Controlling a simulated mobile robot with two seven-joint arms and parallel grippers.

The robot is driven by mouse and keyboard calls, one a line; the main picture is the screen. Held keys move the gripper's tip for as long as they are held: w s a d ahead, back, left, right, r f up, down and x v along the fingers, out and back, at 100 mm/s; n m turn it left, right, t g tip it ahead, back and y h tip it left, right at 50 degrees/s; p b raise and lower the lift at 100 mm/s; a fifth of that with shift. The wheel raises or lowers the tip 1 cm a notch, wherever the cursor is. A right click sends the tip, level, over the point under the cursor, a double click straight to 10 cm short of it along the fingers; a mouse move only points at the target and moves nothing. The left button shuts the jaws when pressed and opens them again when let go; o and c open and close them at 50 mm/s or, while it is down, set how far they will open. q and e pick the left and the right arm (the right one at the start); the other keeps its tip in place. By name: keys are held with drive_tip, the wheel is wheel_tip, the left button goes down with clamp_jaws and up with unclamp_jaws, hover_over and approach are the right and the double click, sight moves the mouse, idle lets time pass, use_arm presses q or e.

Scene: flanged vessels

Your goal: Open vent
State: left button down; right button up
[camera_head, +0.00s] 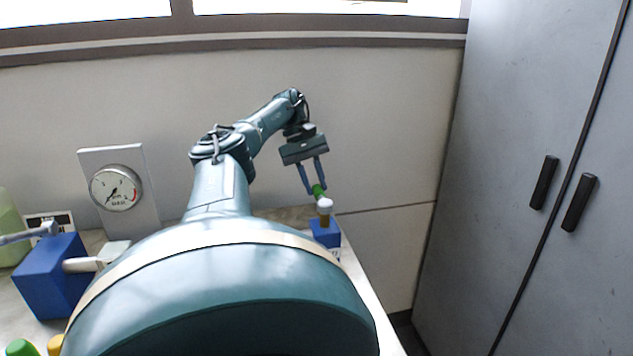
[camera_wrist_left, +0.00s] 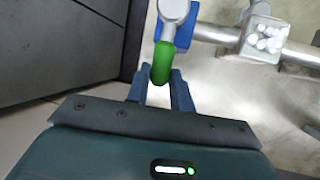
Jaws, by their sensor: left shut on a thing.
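A small valve with a blue body (camera_head: 325,233) stands at the back right corner of the table, with a pale round cap (camera_head: 324,205) on its stem. Its green handle (camera_head: 318,190) sticks out from the cap towards my gripper. My left gripper (camera_head: 314,191) is shut on the green handle, coming from above and behind. In the left wrist view the green handle (camera_wrist_left: 163,62) sits between the fingertips (camera_wrist_left: 160,84), with the pale cap (camera_wrist_left: 174,9) and blue body (camera_wrist_left: 182,36) beyond it. My right gripper is not in view.
A pressure gauge (camera_head: 116,188) on a plate stands at the left, near a larger blue block (camera_head: 50,275). A pipe with a bolted fitting (camera_wrist_left: 262,40) runs from the valve. Grey cabinets (camera_head: 540,130) stand to the right. My arm hides much of the table.

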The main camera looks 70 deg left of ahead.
sight(315, 185)
use_arm(q)
drive_tip(key=c, duration=1.2)
unclamp_jaws()
wheel_tip(315, 185, up, 5)
drive_tip(key=p, duration=0.3)
drive_tip(key=shift+w+r, duration=0.1)
wheel_tip(315, 185, up, 5)
drive_tip(key=p, duration=0.3)
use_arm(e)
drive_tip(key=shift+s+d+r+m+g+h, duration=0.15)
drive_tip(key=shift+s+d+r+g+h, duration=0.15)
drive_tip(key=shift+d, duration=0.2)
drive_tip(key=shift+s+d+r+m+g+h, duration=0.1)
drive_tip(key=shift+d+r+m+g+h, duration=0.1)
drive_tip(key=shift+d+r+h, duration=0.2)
use_arm(q)
drive_tip(key=shift+d, duration=0.15)
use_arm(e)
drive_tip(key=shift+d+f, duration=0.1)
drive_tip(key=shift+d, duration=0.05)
